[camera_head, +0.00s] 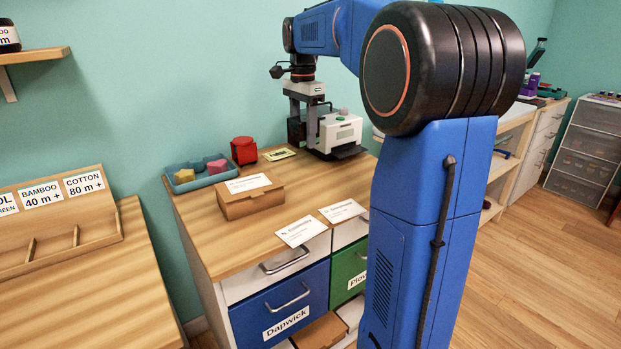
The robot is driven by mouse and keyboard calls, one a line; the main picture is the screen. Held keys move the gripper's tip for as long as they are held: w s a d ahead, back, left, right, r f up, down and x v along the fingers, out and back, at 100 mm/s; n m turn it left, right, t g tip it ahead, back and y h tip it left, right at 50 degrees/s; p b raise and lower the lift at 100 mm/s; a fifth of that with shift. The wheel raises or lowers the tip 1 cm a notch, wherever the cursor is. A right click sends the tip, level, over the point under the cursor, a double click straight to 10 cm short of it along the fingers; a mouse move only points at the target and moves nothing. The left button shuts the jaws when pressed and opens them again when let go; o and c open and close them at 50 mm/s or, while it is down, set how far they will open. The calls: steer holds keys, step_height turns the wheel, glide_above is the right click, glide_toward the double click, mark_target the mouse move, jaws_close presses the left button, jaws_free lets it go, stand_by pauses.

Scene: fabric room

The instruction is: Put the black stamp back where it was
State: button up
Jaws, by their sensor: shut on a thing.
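My gripper (303,138) points down near the wall, above the back right of the wooden counter (225,235). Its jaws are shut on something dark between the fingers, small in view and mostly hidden. It looks like the black stamp, but its shape is not clear. A white machine (341,129) with a green mark and a black base plate stands just right of and behind my gripper. I cannot tell whether the held thing touches the counter or the machine. A red block-like object (243,150) stands at the counter's back, left of my gripper.
A blue-grey tray (178,188) holds yellow and pink pieces. A yellow card (279,154) lies near the red object. A cardboard box (250,203) and two white cards (301,231) lie nearer the front. Blue (255,322) and green drawers are below. My arm hides the right side.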

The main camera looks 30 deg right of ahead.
glide_above(305, 176)
step_height(305, 176, down, 5)
steer(key=shift+s+a, duration=0.15)
steer(key=shift+f, duration=2.4)
steer(key=o, duration=1.1)
steer(key=shift+f, duration=0.15)
step_height(305, 176, up, 12)
steer(key=shift+r, duration=0.2)
